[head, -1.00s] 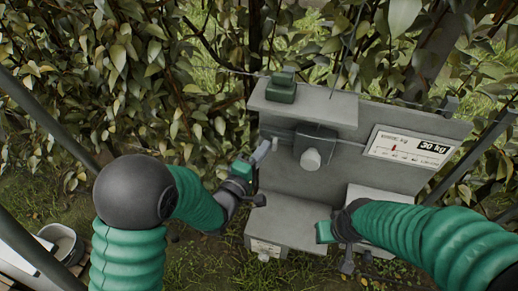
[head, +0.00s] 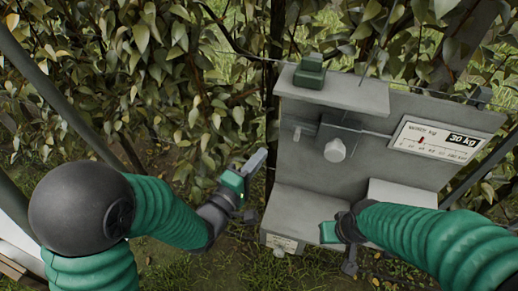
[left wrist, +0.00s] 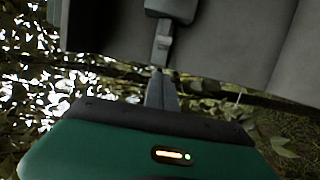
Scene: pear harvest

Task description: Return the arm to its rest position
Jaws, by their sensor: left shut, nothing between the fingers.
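My left gripper (head: 257,159) is shut and empty, its grey fingers pointing up beside the left edge of the grey weighing station (head: 385,165). It appears apart from the station. In the left wrist view the closed fingers (left wrist: 160,92) point toward a grey knob-like part (left wrist: 172,10) of the station. My right gripper (head: 342,240) hangs in front of the station's lower ledge. Its fingers are too small and partly hidden to read.
The station has a round knob (head: 335,150), a green block (head: 310,70) on its top shelf and a dial panel (head: 437,139) reading 30 kg. Dense foliage (head: 130,80) stands behind. A dark slanted post (head: 65,100) crosses the left side. Grass lies below.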

